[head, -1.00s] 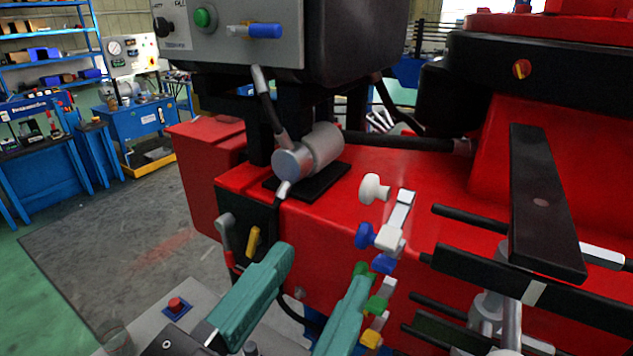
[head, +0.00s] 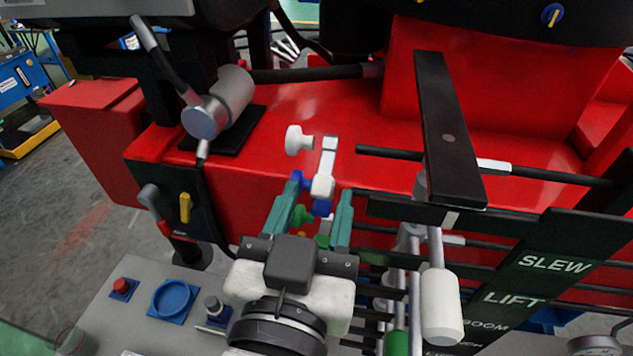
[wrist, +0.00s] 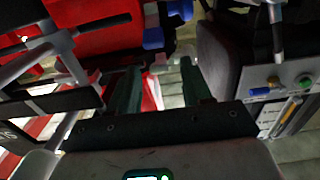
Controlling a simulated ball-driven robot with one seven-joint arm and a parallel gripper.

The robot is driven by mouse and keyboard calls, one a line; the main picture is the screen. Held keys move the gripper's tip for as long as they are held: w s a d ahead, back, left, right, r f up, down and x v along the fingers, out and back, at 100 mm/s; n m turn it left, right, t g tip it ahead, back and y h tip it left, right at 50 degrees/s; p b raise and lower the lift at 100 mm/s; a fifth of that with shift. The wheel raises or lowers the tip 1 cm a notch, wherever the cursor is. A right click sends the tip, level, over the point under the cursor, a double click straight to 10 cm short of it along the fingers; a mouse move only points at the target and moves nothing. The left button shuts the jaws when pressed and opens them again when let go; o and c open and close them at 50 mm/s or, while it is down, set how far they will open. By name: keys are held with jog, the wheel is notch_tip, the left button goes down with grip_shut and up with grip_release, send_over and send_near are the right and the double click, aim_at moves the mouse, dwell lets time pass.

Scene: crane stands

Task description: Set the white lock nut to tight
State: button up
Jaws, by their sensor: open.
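Blue and green fittings sit below. My gripper (head: 319,187) is open, its teal fingers pointing away from me, their tips on either side of the white block and below the white knob. I cannot tell whether they touch anything. The wrist view shows the open gripper (wrist: 158,68) too, with blue fittings (wrist: 153,38) beyond; the nut's setting is unreadable.
A long black bar (head: 447,120) and dark rods stand close on the right. A white-handled lever (head: 441,305) stands lower right. A silver cylinder (head: 228,92) is at upper left. A grey panel (head: 150,305) with red and blue controls lies lower left.

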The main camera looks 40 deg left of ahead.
jog(key=shift+w+a, duration=0.2)
jog(key=shift+w, duration=0.25)
grip_shut()
